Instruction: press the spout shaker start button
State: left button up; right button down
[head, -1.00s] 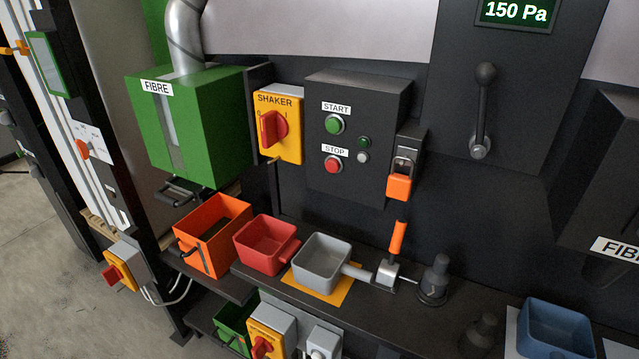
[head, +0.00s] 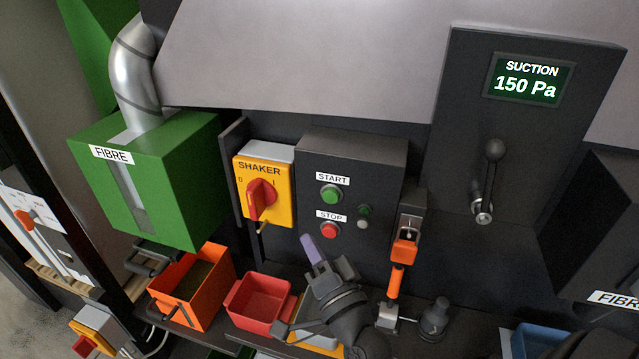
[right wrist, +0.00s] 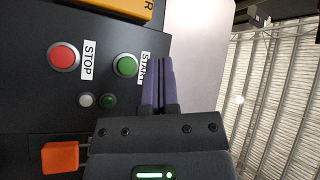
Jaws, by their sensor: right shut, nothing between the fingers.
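The green start button (head: 331,194) sits on the dark control box (head: 378,158) under a START label, above the red stop button (head: 330,230). In the right wrist view the start button (right wrist: 125,65) lies just left of my fingers, uncovered. My right gripper (head: 309,246) is in front of the box, below and left of the stop button in the head view. In the right wrist view its purple fingers (right wrist: 159,82) are together and empty, apart from the button as far as I can tell. My left gripper is not in view.
A yellow shaker switch (head: 263,190) with a red knob is left of the box. An orange padlock (head: 404,251) hangs to its right. Below are an orange bin (head: 218,290), a red tray (head: 262,296) and an orange-handled clamp (head: 395,283).

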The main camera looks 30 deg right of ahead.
aim_at(324, 195)
jog(key=shift+s, duration=0.15)
jog(key=shift+w+d+b, duration=0.8)
jog(key=shift+w+d, duration=0.65)
jog(key=shift+d, duration=0.25)
jog(key=shift+w+d+b, duration=0.75)
jog(key=shift+w+d, duration=0.7)
jog(key=shift+d, duration=0.25)
jog(key=shift+d, duration=0.1)
jog(key=shift+w+d, duration=0.2)
jog(key=shift+w, duration=0.05)
jog(key=shift+w+d+b, duration=0.3)
jog(key=shift+d+b, duration=0.05)
jog(key=shift+b, duration=0.1)
dwell(0.5)
jog(key=shift+s+a+p, duration=0.55)
jog(key=shift+a, duration=0.1)
